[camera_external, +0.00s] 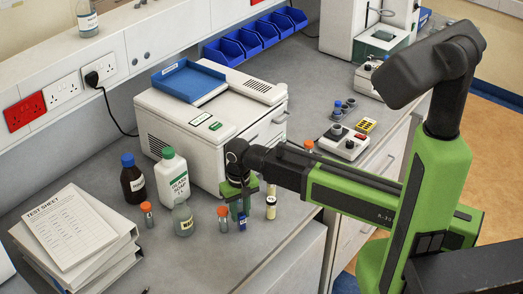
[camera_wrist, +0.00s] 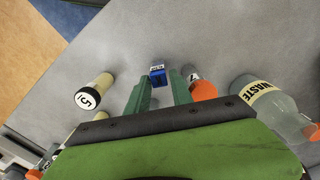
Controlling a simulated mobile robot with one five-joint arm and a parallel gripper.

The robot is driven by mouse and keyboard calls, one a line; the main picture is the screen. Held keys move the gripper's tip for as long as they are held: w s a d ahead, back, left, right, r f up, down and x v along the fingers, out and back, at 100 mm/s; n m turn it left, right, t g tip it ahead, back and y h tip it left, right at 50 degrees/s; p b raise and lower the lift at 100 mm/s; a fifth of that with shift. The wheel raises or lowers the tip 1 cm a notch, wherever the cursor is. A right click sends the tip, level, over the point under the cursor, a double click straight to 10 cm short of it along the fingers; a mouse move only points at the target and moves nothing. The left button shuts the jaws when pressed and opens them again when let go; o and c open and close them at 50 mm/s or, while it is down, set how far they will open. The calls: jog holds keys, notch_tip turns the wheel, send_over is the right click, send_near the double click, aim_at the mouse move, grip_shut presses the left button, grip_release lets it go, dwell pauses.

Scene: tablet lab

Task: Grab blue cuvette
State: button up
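The blue cuvette (camera_wrist: 157,78) is small, with a pale label on its far side in the wrist view. It lies between the two green fingertips of my gripper (camera_wrist: 161,79), nearer the left one, with a gap on the right. My gripper is open. In the external view, the blue cuvette (camera_external: 242,221) shows as a small blue patch low on the bench, just below my gripper (camera_external: 239,205). The fingers and wrist hide part of it there. I cannot tell whether a finger touches it.
A vial with an orange cap (camera_wrist: 203,89) stands close to the right finger. A WASTE bottle (camera_wrist: 265,100) is farther right. A white-and-grey instrument (camera_external: 208,122) is behind my gripper. The bench edge (camera_external: 290,236) is near.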

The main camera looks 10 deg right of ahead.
aim_at(240, 215)
notch_tip(240, 215, down, 4)
jog(key=b, duration=0.3)
jog(key=shift+w+f, duration=0.1)
jog(key=shift+f, duration=0.15)
jog(key=shift+r, duration=0.2)
grip_shut()
jog(key=shift+r, duration=0.15)
jog(key=shift+r+p, duration=0.3)
jog(key=shift+p, duration=0.15)
notch_tip(240, 215, up, 4)
jog(key=p, duration=0.3)
jog(key=shift+f+p, duration=0.1)
jog(key=shift+p, duration=0.3)
jog(key=w+d+r+p, duration=0.1)
jog(key=d+r+p, duration=0.1)
jog(key=d, duration=0.1)
jog(key=w+d+r+p, duration=0.1)
jog(key=d+r+p, duration=0.1)
jog(key=d, duration=0.2)
jog(key=w+d+r+p, duration=0.1)
jog(key=d+r+p, duration=0.1)
jog(key=d, duration=0.1)
jog(key=shift+w+d+r, duration=0.1)
jog(key=shift+w+d, duration=0.1)
jog(key=shift+w+d+r, duration=0.1)
jog(key=shift+w+d, duration=0.05)
jog(key=shift+d, duration=0.2)
